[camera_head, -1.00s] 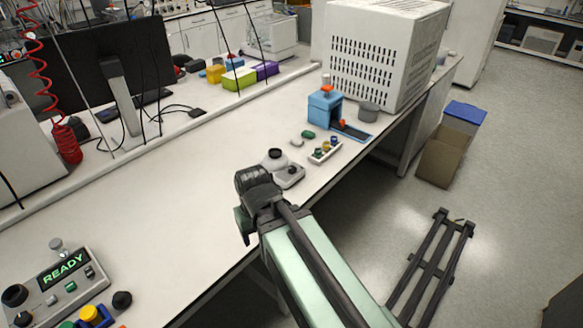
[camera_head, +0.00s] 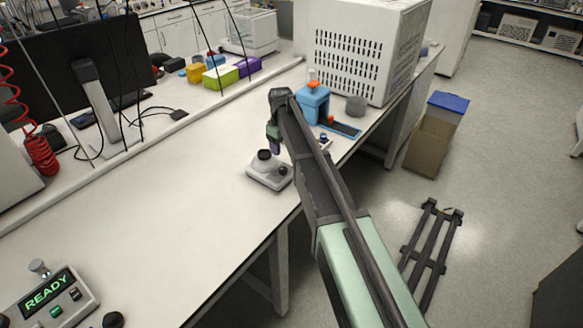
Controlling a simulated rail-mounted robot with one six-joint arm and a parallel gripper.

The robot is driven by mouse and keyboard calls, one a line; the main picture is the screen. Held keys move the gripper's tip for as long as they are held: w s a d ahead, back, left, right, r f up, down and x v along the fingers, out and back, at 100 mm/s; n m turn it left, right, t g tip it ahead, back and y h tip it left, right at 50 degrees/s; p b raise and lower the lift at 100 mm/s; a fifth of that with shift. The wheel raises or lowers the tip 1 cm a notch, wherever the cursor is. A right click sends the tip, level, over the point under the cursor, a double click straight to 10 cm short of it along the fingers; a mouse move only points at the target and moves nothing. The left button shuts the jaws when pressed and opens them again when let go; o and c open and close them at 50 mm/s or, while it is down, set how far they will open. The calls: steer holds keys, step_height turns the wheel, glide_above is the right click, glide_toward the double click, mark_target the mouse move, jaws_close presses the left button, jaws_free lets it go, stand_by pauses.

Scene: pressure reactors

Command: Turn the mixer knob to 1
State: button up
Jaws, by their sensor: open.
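The mixer (camera_head: 259,179) is a small pale device near the bench's right edge, with a dark-topped round cup (camera_head: 264,158) on it. A small dark knob (camera_head: 283,170) sits at its right front; its setting is too small to read. My gripper (camera_head: 273,146) hangs just above and behind the mixer, apart from the knob as far as I can tell. Its fingers are small and dark here, and they hold nothing that I can see. My forearm hides part of the bench to the right of the mixer.
A blue device (camera_head: 313,104) with an orange top stands behind my arm, beside a grey cylinder (camera_head: 355,105) and a large white vented box (camera_head: 365,50). A control box (camera_head: 50,300) reading READY is at the lower left. The middle bench is clear.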

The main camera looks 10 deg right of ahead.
mark_target(283, 168)
step_height(283, 168, down, 11)
steer(key=b, duration=1)
steer(key=shift+r, duration=0.25)
steer(key=c, duration=0.9)
steer(key=shift+d+m, duration=0.1)
steer(key=shift+m, duration=0.2)
steer(key=m, duration=0.3)
steer(key=shift+m, duration=2)
